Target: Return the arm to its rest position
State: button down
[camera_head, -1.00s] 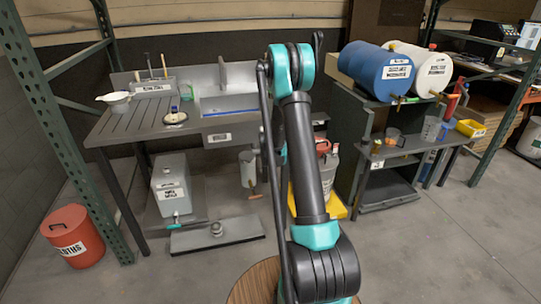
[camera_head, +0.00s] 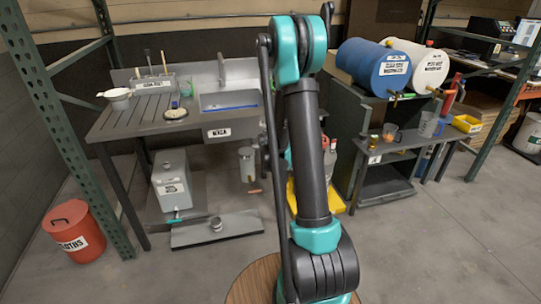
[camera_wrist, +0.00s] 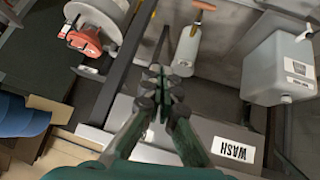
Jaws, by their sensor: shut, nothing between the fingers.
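My gripper (camera_wrist: 160,82) shows in the wrist view with its two dark green fingers drawn together at the tips. Nothing is held between them. In the wrist view it points down past the front of the grey sink unit, beside its WASH label (camera_wrist: 233,150). In the head view my arm stands upright in the middle, with its teal elbow near the top edge. The gripper itself is hidden there behind the arm.
A grey sink bench (camera_head: 150,122) stands behind at left. A blue drum (camera_head: 372,66) and a white drum (camera_head: 420,66) lie on the dark rack at right. A red bucket (camera_head: 75,236) stands on the floor at left. The floor (camera_head: 440,250) at front right is clear.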

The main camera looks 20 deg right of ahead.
jog(key=shift+s+r, duration=0.1)
jog(key=shift+s, duration=0.1)
jog(key=s+a+r+g+y, duration=0.15)
jog(key=s+r, duration=0.25)
jog(key=s, duration=0.5)
jog(key=s+a+r+g, duration=0.1)
jog(key=s+a+r, duration=0.15)
jog(key=s, duration=0.55)
jog(key=s+a+g+y, duration=0.1)
jog(key=s+a, duration=0.2)
jog(key=s, duration=1.5)
jog(key=shift+s+a+f+n, duration=0.2)
jog(key=shift+s+f+n, duration=0.05)
jog(key=shift+s+n, duration=0.15)
jog(key=shift+g, duration=0.25)
